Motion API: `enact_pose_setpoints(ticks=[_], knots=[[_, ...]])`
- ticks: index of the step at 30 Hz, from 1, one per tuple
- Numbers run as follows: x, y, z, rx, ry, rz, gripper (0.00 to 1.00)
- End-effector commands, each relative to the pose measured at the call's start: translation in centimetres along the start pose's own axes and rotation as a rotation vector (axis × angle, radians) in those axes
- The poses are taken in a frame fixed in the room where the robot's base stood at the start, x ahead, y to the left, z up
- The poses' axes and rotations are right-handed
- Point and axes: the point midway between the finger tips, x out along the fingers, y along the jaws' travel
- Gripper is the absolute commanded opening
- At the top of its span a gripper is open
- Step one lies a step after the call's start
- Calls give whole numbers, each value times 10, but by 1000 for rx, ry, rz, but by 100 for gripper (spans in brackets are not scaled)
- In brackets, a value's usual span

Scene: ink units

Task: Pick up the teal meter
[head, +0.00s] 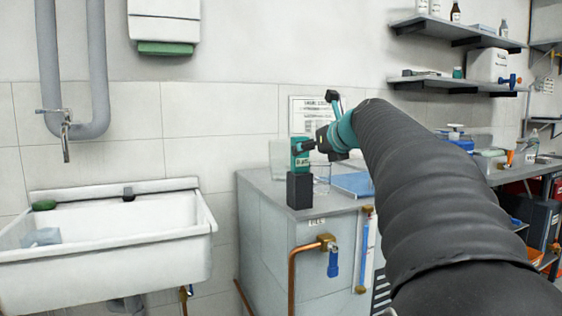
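The teal meter (300,161) is a small upright box with a pale label or display on its front. It is at the left front of the grey cabinet top, directly above a black block (300,190); I cannot tell whether it rests on the block or sits in it. My gripper (307,146) comes in from the right, its dark fingers at the upper part of the meter. The fingers overlap the meter in this view. Whether they are closed on it or only beside it is not clear.
The grey cabinet (265,225) has a clear container (281,155) and a blue tray (353,183) on top, close to the meter. A white sink (120,255) stands to the left. A brass valve (326,241) juts from the cabinet front. Loaded shelves (455,30) hang at upper right.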

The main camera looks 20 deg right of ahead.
Motion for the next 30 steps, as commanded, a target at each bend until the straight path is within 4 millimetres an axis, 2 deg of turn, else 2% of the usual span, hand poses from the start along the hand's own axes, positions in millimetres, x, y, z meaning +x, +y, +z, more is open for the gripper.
enact_pose_setpoints(ticks=[3, 11, 20, 27, 28, 30], knots=[[11, 1, 0, -1, 0, 1, 77], [25, 1, -1, -2, 1, 1, 77], [64, 3, -1, -2, 0, 1, 77], [67, 3, -1, -2, 0, -1, 77], [67, 3, -1, -2, 0, 0, 75], [67, 3, -1, -2, 0, -1, 57]])
